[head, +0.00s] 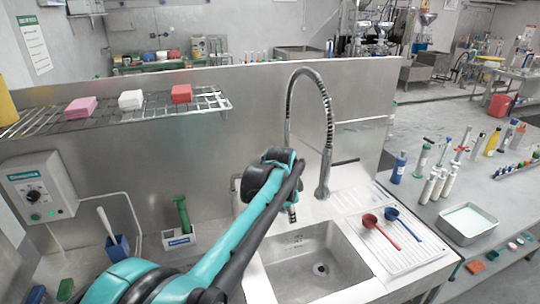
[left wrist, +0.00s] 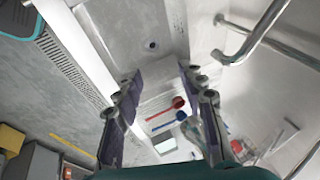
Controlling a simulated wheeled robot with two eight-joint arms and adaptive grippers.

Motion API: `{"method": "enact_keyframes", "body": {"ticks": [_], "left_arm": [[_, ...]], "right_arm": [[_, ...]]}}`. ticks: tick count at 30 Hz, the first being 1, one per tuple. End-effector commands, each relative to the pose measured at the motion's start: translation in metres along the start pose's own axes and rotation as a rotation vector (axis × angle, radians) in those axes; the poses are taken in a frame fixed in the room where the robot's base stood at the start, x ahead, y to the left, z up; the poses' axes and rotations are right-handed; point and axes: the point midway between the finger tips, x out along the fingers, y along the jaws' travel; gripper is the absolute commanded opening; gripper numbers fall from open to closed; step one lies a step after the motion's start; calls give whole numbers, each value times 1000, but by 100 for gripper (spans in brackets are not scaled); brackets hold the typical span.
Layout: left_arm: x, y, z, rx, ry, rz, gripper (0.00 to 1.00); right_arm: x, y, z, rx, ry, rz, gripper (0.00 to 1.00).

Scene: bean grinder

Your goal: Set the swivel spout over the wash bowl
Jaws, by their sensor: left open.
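The swivel spout (head: 328,120) is a tall chrome arch with a ribbed hose, rising behind the sink. Its nozzle hangs at the right, appearing above the ledge near the wash bowl's back right corner. The wash bowl (head: 285,268) is a square steel basin with a round drain; it also shows in the left wrist view (left wrist: 125,30). My left gripper (head: 291,208) is over the bowl's back edge, left of the nozzle and apart from it, partly hidden by its arm. In the left wrist view its fingers (left wrist: 160,80) are apart with nothing between them. My right gripper is out of view.
A ribbed drainboard (head: 385,258) right of the bowl holds a red spoon (head: 380,230) and a blue spoon (head: 403,225). A wire shelf (head: 130,112) with coloured blocks hangs at the left. A bent chrome pipe (left wrist: 262,35) shows at right in the left wrist view.

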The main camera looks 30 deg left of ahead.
Motion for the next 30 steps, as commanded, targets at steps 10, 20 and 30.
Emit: {"method": "enact_keyframes", "body": {"ticks": [10,20,30], "left_arm": [[-6,-168,-10,449,-65,121,40],[21,-209,8,633,-65,180,40],[73,-201,14,638,-65,181,40]], "right_arm": [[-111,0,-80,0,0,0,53],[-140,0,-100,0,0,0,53],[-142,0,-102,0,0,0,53]]}}
